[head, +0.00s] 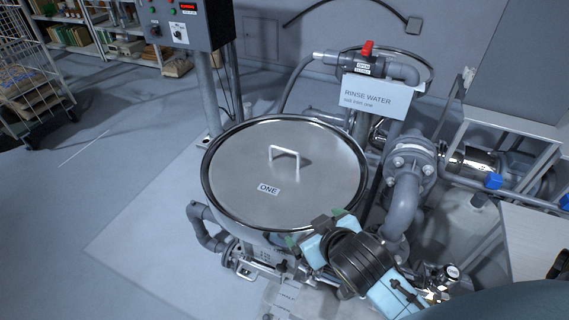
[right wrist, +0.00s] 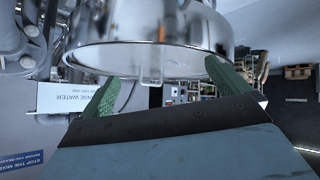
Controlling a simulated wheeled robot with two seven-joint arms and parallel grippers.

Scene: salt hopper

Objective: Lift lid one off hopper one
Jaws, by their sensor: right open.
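Hopper one (head: 250,236) is a round metal vessel in the middle of the head view. Its flat round lid (head: 235,165) lies on top and covers the opening. The lid bears a white "ONE" label (head: 268,189) and a bar handle (head: 284,153) that stands up near its centre. My right gripper (head: 316,227) is at the hopper's front right rim, off to the side of the handle. Its green fingers are apart with nothing seen between them. In the right wrist view the open fingers (right wrist: 161,72) point toward shiny curved metal. My left gripper is not in view.
A control box (head: 185,24) on a post is behind left.

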